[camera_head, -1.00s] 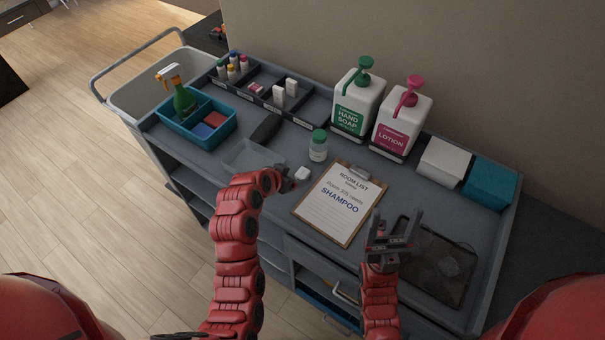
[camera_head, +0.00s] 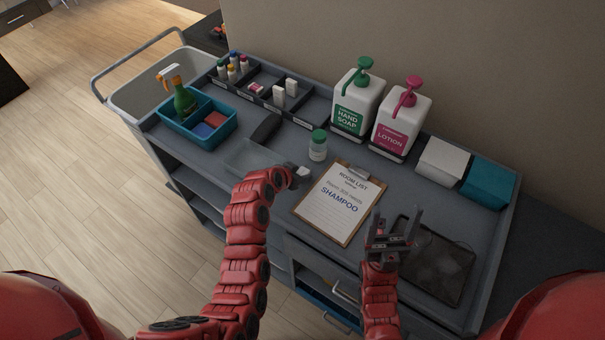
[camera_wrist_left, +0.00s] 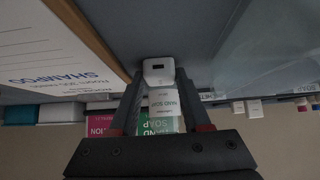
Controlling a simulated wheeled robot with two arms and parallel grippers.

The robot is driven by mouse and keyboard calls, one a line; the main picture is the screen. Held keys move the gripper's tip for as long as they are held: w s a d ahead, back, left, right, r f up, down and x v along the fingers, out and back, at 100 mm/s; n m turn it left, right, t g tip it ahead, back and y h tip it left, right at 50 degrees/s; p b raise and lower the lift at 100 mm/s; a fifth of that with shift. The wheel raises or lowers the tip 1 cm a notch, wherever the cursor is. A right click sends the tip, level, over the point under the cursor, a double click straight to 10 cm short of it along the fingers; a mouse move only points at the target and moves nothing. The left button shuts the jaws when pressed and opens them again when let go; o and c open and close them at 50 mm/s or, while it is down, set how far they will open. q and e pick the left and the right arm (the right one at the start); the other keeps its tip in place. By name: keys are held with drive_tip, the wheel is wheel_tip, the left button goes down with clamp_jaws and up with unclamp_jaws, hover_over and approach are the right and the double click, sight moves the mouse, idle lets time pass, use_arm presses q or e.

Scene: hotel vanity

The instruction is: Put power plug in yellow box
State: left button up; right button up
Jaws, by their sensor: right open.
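The white power plug (camera_head: 303,172) lies on the grey cart top, left of the clipboard. My right gripper (camera_head: 395,228) is open and empty, in front of the clipboard's right side. I see no yellow box in these views.
A clipboard (camera_head: 338,204), a green-capped jar (camera_head: 318,147), a clear tray (camera_head: 250,157) and a dark object (camera_head: 266,129) surround the plug. Soap (camera_head: 355,100) and lotion (camera_head: 400,122) bottles stand behind. A teal caddy (camera_head: 195,137) is at left, a dark tray (camera_head: 440,265) at right.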

use_arm(q)
clamp_jaws()
drive_tip(key=shift+r, duration=0.1)
